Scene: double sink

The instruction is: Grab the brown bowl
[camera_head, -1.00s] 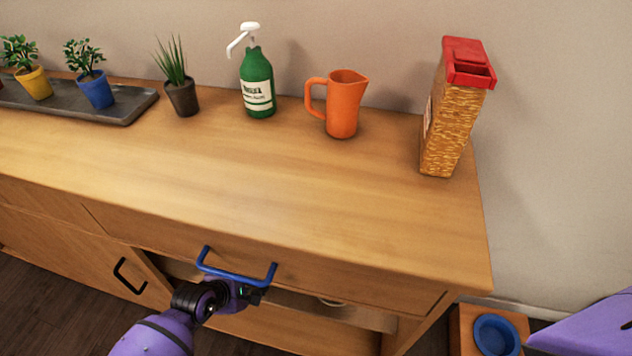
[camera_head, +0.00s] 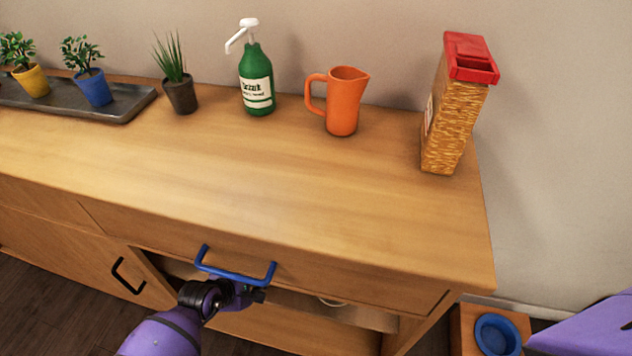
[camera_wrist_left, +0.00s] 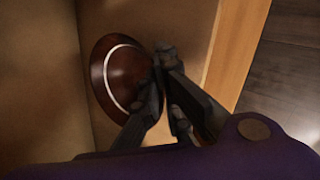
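The brown bowl (camera_wrist_left: 122,75), dark and glossy with a pale curved line, sits inside the open compartment in the left wrist view. My left gripper (camera_wrist_left: 162,72) is at the bowl's right edge, its fingertips close together with the rim between them. In the head view my left arm reaches under the drawer front, where the fingertips are hidden. A small pale edge (camera_head: 333,302), possibly part of the bowl, shows in the compartment there. My right gripper is not in view.
A blue handle (camera_head: 236,272) on the drawer front is right by my left arm. The countertop (camera_head: 250,180) holds a green pump bottle (camera_head: 256,82), an orange pitcher (camera_head: 343,105), a red-topped box (camera_head: 455,115) and potted plants. A blue dish (camera_head: 497,335) is at lower right.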

